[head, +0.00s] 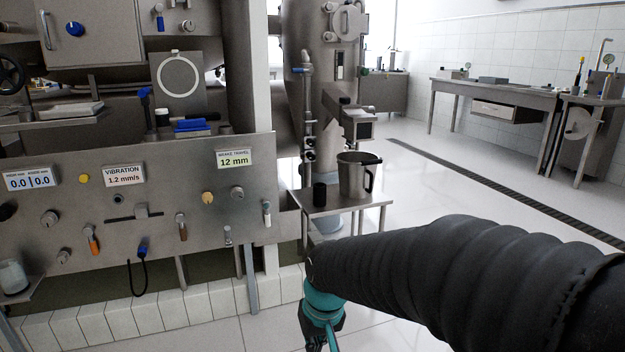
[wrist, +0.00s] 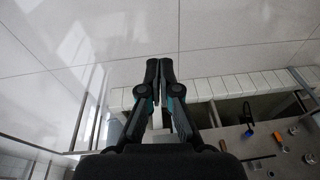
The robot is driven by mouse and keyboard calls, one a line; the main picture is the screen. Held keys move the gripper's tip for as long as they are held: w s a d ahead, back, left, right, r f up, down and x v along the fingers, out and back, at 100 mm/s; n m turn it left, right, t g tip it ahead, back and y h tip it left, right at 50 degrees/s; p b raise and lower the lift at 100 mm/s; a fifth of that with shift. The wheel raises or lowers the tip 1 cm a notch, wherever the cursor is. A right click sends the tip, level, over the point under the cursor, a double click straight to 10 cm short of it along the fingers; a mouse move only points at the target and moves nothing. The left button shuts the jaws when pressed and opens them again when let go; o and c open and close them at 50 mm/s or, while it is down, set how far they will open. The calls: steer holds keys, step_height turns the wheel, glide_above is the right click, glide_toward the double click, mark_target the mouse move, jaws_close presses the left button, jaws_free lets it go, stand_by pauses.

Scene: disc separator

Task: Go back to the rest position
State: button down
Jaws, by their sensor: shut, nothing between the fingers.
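My gripper (wrist: 159,72) is in the middle of the wrist view, its two dark fingers together and nothing between them. In the head view my arm, in a black ribbed sleeve, reaches in from the lower right. Its teal wrist part (head: 322,305) hangs low in front of the machine. The fingers are mostly cut off by the bottom edge of the head view.
The steel control panel (head: 150,222) with levers and displays stands at left. A small steel table (head: 350,203) with a metal jug (head: 352,176) and a black cup (head: 319,193) stands behind my arm. A workbench (head: 495,88) is far right. Floor between is clear.

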steer(key=s+d+r+m+t+h+p, duration=0.1)
steer(key=s+d+r+m+t+p, duration=0.2)
steer(key=s+d+r, duration=1.1)
steer(key=shift+s+d+r+t+p, duration=0.4)
steer(key=shift+d+p, duration=0.3)
steer(key=shift+p, duration=0.35)
steer(key=shift+a+f, duration=0.15)
